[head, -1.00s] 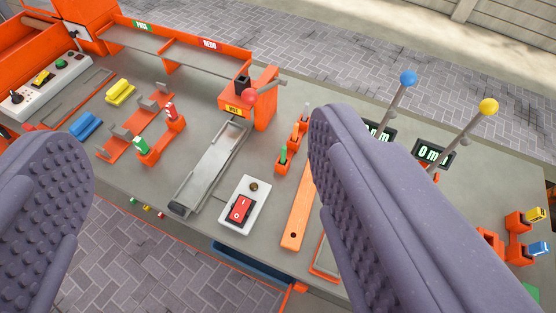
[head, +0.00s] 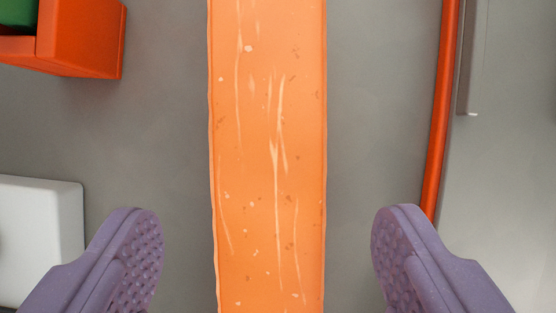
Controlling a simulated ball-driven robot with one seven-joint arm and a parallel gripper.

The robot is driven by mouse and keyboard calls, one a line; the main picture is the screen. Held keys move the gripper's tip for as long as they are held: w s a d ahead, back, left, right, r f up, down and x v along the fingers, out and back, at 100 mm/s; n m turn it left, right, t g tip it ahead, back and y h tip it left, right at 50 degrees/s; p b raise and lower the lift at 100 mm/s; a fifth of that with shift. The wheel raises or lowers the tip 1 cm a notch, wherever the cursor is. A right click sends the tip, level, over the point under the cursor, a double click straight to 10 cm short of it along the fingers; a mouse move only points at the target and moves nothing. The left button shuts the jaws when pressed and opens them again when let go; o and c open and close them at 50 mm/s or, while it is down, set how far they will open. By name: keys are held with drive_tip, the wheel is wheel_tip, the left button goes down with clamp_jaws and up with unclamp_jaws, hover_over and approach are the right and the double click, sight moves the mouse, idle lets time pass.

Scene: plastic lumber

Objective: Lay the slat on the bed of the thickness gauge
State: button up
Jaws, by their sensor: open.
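The orange slat (head: 270,130) lies flat on the grey bench top and runs from the top to the bottom of the head view. It has pale streaks and small flecks. My gripper (head: 267,235) is open, with one purple, knobbed finger on each side of the slat. Both fingers are clear of it, with bare bench showing between. Both ends of the slat are outside the view. No part that I can name for sure as the thickness gauge is in view now.
A white box (head: 40,235) stands close to the left finger. An orange block holding something green (head: 80,40) is at the upper left. An orange rail (head: 443,110) and a grey strip (head: 473,60) run along the right. The bench top (head: 165,130) beside the slat is bare.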

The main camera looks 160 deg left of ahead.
sight(269, 199)
drive_tip(key=x, duration=0.3)
drive_tip(key=shift+s+b, duration=0.1)
drive_tip(key=shift+b, duration=0.3)
drive_tip(key=shift+r, duration=0.15)
drive_tip(key=c, duration=1.3)
drive_tip(key=shift+r, duration=0.1)
